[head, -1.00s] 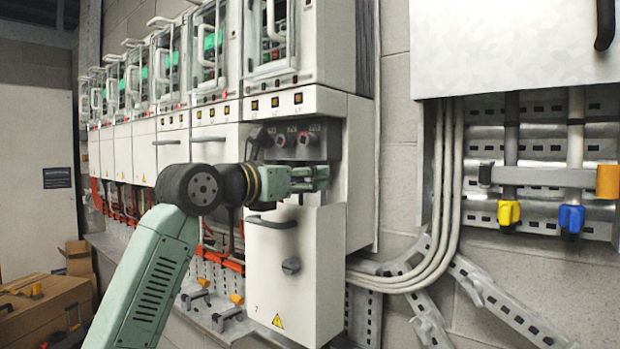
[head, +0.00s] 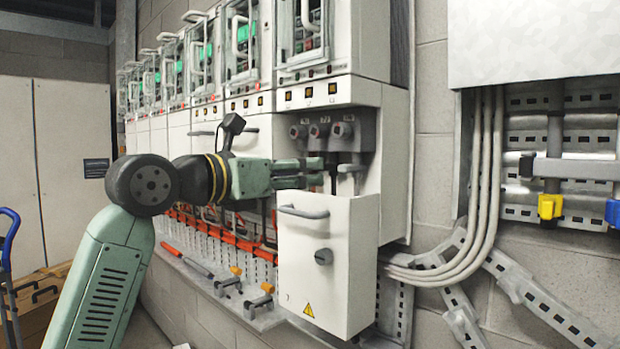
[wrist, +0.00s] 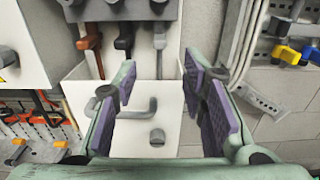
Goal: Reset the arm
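My gripper (head: 318,172) is at the end of my green arm, in front of the open compartment of the nearest drive cabinet. In the wrist view its two purple-padded fingers (wrist: 168,92) stand apart with nothing between them. Beyond them is the white box front (wrist: 142,115) with a grey bar handle (wrist: 125,110) and a round knob (wrist: 157,137). In the head view the same box front (head: 325,285) hangs below the compartment, where several dark round terminals (head: 320,131) show. Whether a finger touches anything is unclear.
A row of drive cabinets (head: 200,60) runs back along the left. A ledge (head: 225,290) below carries clamps and red-handled tools. Grey conduits (head: 480,180) and perforated rails stand at right. A blue trolley (head: 8,250) is at the left edge.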

